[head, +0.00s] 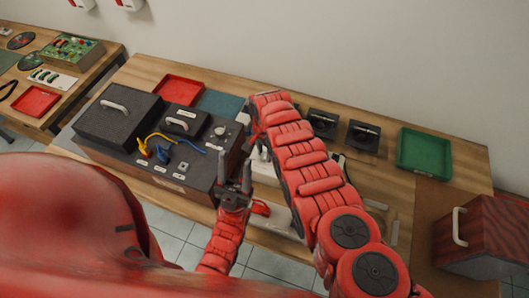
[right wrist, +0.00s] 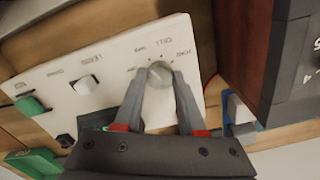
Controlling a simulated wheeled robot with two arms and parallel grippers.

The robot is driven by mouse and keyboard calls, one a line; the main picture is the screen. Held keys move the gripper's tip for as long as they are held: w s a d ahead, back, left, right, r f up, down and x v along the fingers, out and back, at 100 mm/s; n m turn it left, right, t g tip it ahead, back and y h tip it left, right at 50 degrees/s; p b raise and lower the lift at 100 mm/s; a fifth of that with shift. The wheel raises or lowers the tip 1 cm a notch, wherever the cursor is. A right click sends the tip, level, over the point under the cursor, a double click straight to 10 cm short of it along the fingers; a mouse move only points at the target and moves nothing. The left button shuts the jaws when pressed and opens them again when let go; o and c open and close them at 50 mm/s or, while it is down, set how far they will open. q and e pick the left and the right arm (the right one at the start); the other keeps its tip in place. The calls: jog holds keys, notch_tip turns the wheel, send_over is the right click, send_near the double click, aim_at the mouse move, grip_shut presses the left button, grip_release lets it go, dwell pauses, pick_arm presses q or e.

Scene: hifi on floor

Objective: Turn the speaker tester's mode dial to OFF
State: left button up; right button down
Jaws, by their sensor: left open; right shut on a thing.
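The speaker tester is a white panel (right wrist: 115,75) in the right wrist view, with printed labels, a white switch and a round grey mode dial (right wrist: 158,75). My right gripper (right wrist: 160,88) is shut on the dial, one finger on each side. Labels including "CELL" ring the dial; its pointer position is too blurred to tell. In the head view the tester (head: 263,168) is mostly hidden behind my right arm, and the dial is not visible. My left gripper (head: 238,180) is open and empty, in front of the black hi-fi unit's right end.
The black hi-fi unit (head: 120,148) with yellow and blue leads stands left of the tester. Its reddish side (right wrist: 245,45) is close to my right gripper. A green tray (head: 424,152) and dark square parts lie right. A red box (head: 485,235) with a handle stands at lower right.

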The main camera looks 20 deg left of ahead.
jog(key=n, duration=0.4)
jog(key=shift+f, duration=0.1)
jog(key=shift+s+n+b, duration=0.1)
jog(key=shift+n+b, duration=0.8)
jog(key=shift+n, duration=1.5)
jog(key=shift+c, duration=2.4)
grip_release()
jog(key=shift+r, duration=0.2)
